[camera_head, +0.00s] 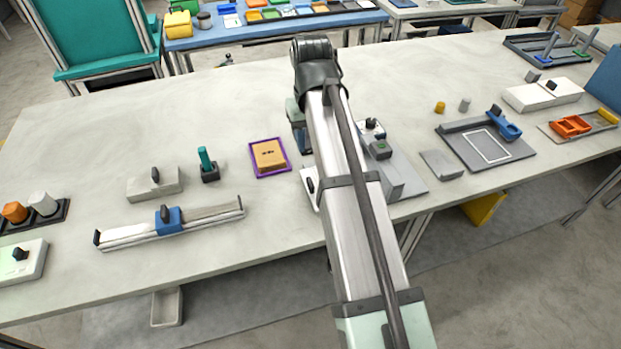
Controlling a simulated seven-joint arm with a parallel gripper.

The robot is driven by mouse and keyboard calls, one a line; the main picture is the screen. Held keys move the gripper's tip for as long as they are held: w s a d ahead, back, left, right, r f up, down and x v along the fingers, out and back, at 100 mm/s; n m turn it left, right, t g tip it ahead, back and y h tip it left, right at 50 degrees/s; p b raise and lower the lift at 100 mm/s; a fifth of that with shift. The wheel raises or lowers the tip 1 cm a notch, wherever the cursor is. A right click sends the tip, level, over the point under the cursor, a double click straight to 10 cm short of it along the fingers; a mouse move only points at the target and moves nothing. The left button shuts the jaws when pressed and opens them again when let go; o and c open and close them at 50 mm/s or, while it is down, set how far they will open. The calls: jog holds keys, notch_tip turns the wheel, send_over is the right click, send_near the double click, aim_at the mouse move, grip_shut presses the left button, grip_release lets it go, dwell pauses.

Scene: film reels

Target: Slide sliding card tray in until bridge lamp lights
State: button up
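A grey device (405,180) stands on the table just right of my forearm, which covers its left part. It has a raised block with a green patch (381,148) and a white part with a dark knob (371,126) behind it. A white piece with a dark knob (311,187) shows at the left edge of my forearm. I cannot tell which of these is the sliding card tray or the bridge lamp, or whether a lamp is lit.
Left of my arm are a tan block in a purple frame (269,156), a teal-handled holder (207,165), a white box (154,184) and a rail with a blue slider (168,220). At right are a small grey block (441,164) and a blue-handled board (468,152).

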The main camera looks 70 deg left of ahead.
aim_at(310, 181)
notch_tip(310, 181, down, 14)
jog(key=shift+s+d+r, duration=0.1)
dwell(0.5)
jog(key=shift+c, duration=0.3)
grip_shut()
dwell(0.4)
